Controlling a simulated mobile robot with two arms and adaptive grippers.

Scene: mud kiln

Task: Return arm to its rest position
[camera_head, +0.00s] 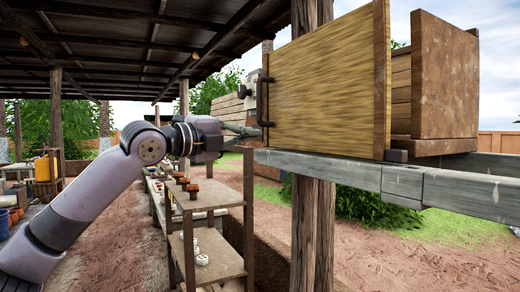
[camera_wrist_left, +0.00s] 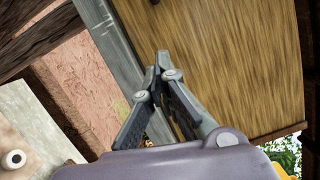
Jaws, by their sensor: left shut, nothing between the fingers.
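My left gripper (camera_head: 250,131) is at the end of my grey left arm, which comes in from the left. Its fingertips point right, beside the dark handle (camera_head: 263,100) of a wooden panel (camera_head: 325,85). In the left wrist view the left gripper (camera_wrist_left: 163,62) is shut and empty, with the panel's wood grain (camera_wrist_left: 230,60) just beyond it. I cannot tell whether the fingertips touch the handle or panel. My right gripper is not in view.
A grey beam (camera_head: 380,178) runs under the panel, with a wooden post (camera_head: 312,230) below. A wooden box (camera_head: 445,80) stands behind the panel. Dirt ground lies open at the lower right.

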